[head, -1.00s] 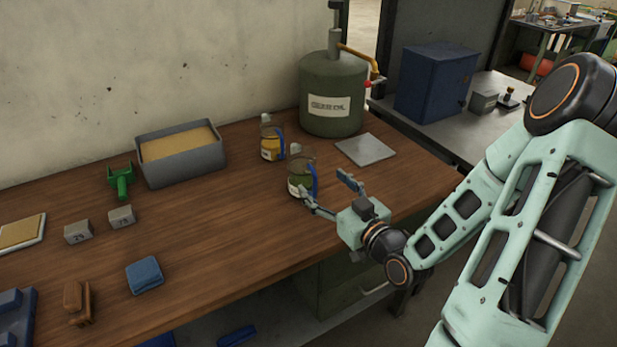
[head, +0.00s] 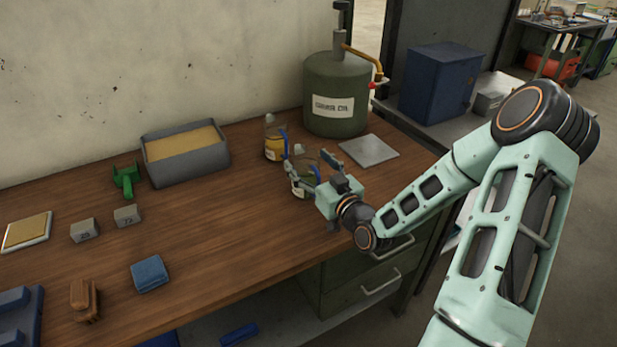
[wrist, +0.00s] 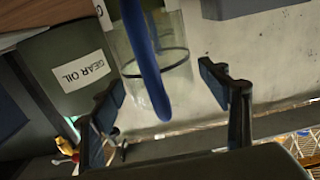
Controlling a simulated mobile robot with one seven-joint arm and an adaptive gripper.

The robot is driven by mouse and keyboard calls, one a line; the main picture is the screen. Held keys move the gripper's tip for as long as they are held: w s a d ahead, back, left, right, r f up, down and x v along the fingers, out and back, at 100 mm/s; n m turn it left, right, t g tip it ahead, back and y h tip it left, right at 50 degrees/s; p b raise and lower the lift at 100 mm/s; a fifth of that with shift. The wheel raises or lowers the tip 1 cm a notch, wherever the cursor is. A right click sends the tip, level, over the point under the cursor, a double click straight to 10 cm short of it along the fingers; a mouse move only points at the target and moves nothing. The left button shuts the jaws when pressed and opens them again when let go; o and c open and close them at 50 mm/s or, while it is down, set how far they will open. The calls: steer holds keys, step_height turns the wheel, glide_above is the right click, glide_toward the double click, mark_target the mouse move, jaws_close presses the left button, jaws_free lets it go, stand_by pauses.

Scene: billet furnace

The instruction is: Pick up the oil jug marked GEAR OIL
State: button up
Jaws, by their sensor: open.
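A clear oil jug (head: 298,191) with a blue handle, a pale label and dark greenish contents stands on the bench. My gripper (head: 311,163) is open at this jug, its fingers spread to either side and hiding part of it. In the wrist view the jug (wrist: 174,62) and its blue handle (wrist: 146,60) show between the open fingers; only a sliver of its label is visible, so I cannot read it. A second jug (head: 274,150) with yellow contents stands just behind, its label too small to read. A green drum (head: 334,85) with a GEAR OIL label stands behind both.
A flat grey plate (head: 369,150) lies right of the jugs. A grey bin of sand-coloured material (head: 186,165) stands to the left, with a green scoop (head: 126,178) beside it. A blue block (head: 149,274) lies nearer. The bench middle is clear.

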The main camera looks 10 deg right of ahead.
steer(key=shift+w, duration=0.15)
jaws_close()
stand_by(0.5)
